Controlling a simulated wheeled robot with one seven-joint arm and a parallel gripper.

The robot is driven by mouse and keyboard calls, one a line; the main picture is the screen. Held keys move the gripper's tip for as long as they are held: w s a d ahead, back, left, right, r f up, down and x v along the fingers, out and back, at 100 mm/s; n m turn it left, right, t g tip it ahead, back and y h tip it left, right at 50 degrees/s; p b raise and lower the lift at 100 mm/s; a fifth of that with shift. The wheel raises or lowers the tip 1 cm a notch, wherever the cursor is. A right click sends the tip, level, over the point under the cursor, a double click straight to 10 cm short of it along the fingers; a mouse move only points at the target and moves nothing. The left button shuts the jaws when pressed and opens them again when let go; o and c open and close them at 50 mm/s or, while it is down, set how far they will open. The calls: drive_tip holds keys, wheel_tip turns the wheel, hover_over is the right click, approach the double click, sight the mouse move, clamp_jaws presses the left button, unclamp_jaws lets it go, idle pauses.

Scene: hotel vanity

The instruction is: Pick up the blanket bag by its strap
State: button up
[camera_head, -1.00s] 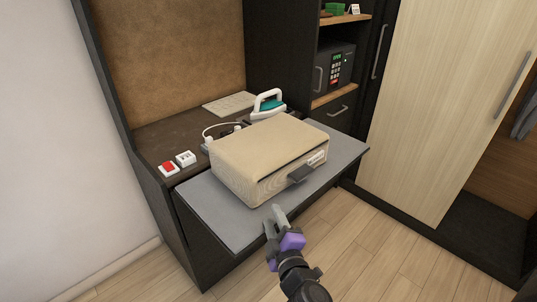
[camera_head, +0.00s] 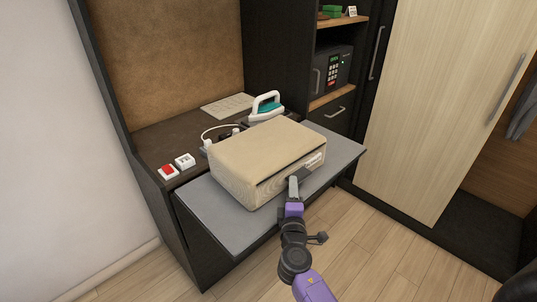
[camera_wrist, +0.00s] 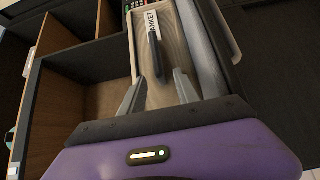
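The beige blanket bag (camera_head: 262,155) lies flat on the grey pull-out shelf (camera_head: 232,219), its front facing my arm. In the wrist view its front (camera_wrist: 172,42) carries a white "BLANKET" label (camera_wrist: 152,22). A dark strap (camera_wrist: 154,54) stands out from that front. My gripper (camera_head: 294,184) is at the front of the bag and largely covers the strap in the head view. In the wrist view my gripper (camera_wrist: 160,78) is open, with its two fingers apart and the strap between and just beyond their tips. I cannot tell whether either finger touches it.
A white and teal iron (camera_head: 266,106), a paper sheet (camera_head: 228,105), a white cable and two small boxes, one with a red top (camera_head: 168,171), are on the dark desk behind. A safe (camera_head: 333,70) sits in the cabinet at the right. The floor in front is clear.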

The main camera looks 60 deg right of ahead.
drive_tip(key=shift+x, duration=1.3)
clamp_jaws()
drive_tip(key=shift+r, duration=0.1)
idle(0.4)
